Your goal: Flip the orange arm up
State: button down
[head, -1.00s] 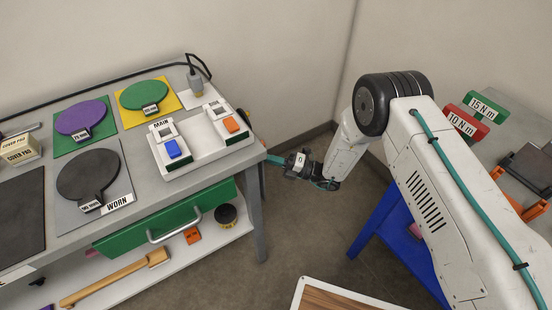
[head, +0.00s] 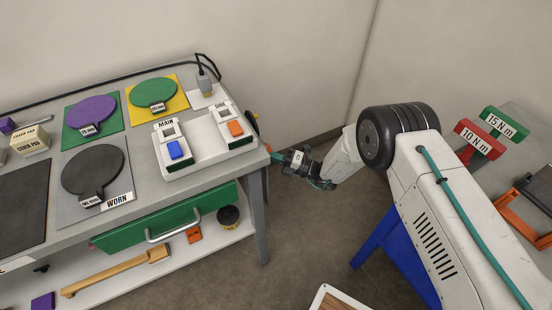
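An orange lever (head: 236,128) lies in the right slot of a white switch panel (head: 209,158) at the cart's right end. A blue lever (head: 175,149) lies in the left slot, marked MAIN. Both levers sit at the near end of their slots. My gripper (head: 276,158) is low and to the right of the panel, beside the cart's right edge and apart from the orange lever. Its fingers are small, dark and partly hidden by the cart's edge, so I cannot tell whether they are open.
Purple and green discs (head: 152,92), a dark WORN disc (head: 92,169) and a cable plug (head: 204,82) are on the cart top. A green drawer (head: 170,216) is below. Red (head: 480,139) and green torque-marked blocks stand on a table at right. Dark floor separates cart and table.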

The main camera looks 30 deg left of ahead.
jog(key=shift+w+a+r+n+g, duration=0.3)
jog(key=shift+w+a+r, duration=0.1)
jog(key=shift+a+r, duration=0.2)
jog(key=shift+w+a+r+n+g, duration=0.25)
jog(key=shift+w+a+r, duration=0.2)
jog(key=shift+a, duration=0.25)
jog(key=shift+r+n+y, duration=0.1)
jog(key=shift+n+y, duration=0.15)
jog(key=shift+y, duration=0.05)
dwell(0.6)
